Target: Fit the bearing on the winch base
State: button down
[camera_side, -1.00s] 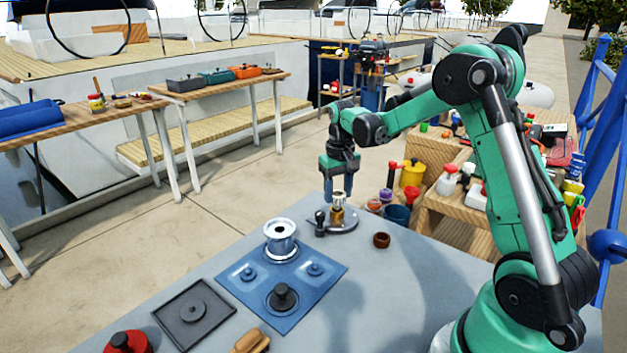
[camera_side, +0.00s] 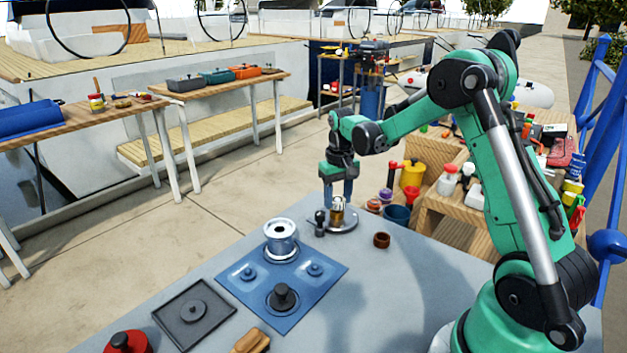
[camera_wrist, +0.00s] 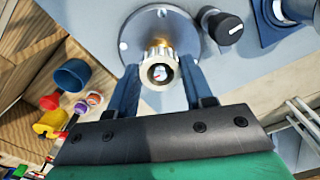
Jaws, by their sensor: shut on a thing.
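The winch base (camera_side: 346,224) is a round grey metal plate with an upright brass spindle, at the far end of the grey bench. It also shows in the wrist view (camera_wrist: 132,47), with bolt holes in its rim. The bearing (camera_wrist: 160,71) is a pale slotted ring around the top of the spindle. In the side view the bearing (camera_side: 338,202) sits between my blue fingers. My gripper (camera_wrist: 160,67) is shut on the bearing, one finger on each side. I cannot tell whether the bearing is fully seated; its lower edge is hidden.
A black-knobbed part (camera_side: 320,222) stands close beside the base. A blue mat (camera_side: 240,279) holds a silver drum (camera_side: 281,238) and dark knobbed parts. A brown ring (camera_side: 381,240) lies to the right. Bottles and cups crowd the wooden shelves beyond.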

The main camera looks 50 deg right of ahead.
jog(key=shift+f, duration=0.35)
grip_release()
jog(key=shift+r, duration=3.2)
jog(key=shift+a, duration=0.1)
jog(key=s+a+r+n+t, duration=0.2)
jog(key=s+a+t, duration=0.1)
jog(key=a, duration=0.5)
jog(key=s+a+r+n+t, duration=0.2)
jog(key=s+a, duration=0.4)
jog(key=a, duration=0.3)
jog(key=shift+a+n+t, duration=0.15)
jog(key=shift+n+t, duration=0.35)
jog(key=shift+t, duration=0.5)
